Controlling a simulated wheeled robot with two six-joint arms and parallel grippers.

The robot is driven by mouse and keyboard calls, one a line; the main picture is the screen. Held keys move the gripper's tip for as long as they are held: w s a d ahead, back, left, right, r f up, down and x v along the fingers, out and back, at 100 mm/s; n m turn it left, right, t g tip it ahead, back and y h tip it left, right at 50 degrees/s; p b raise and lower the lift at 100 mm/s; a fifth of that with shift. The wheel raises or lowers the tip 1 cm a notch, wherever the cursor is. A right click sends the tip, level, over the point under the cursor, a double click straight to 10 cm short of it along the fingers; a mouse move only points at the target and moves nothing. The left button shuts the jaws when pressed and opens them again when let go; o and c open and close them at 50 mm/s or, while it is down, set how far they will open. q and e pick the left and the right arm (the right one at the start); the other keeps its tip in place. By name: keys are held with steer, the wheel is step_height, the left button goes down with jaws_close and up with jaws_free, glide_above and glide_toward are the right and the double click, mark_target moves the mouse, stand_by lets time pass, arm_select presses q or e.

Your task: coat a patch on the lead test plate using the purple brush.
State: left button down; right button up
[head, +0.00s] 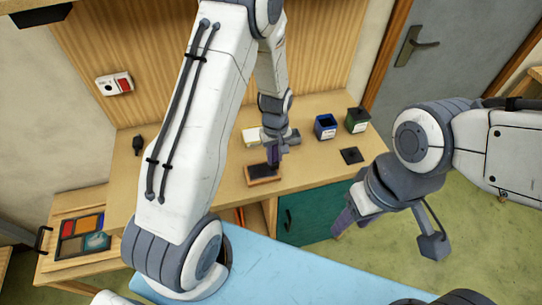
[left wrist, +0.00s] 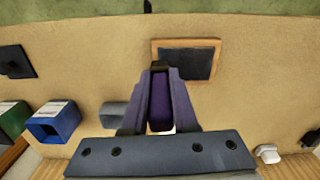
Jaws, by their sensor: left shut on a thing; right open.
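The lead test plate is a dark panel in a wooden frame (head: 263,181), lying on the wooden bench; it also shows in the left wrist view (left wrist: 185,63). My left gripper (head: 272,157) is over the plate's far part. In the left wrist view, my left gripper (left wrist: 159,72) is shut on the purple brush (left wrist: 160,113), whose purple handle shows between the fingers. The brush tip is hidden, so I cannot tell whether it touches the plate. My right gripper (head: 345,216) is open and empty, at the right beyond the bench front.
A blue open container (head: 325,127) and a green one (head: 357,121) stand right of the plate, with a flat black square (head: 351,155) nearby. A pale block (head: 252,136) lies behind my left gripper. A tray of coloured sections (head: 82,237) is at the left.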

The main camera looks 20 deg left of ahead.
arm_select(q)
steer(key=shift+r+p, duration=2.35)
steer(key=shift+r, duration=0.65)
step_height(320, 180, up, 3)
steer(key=shift+r+p, duration=0.1)
steer(key=shift+p, duration=1.15)
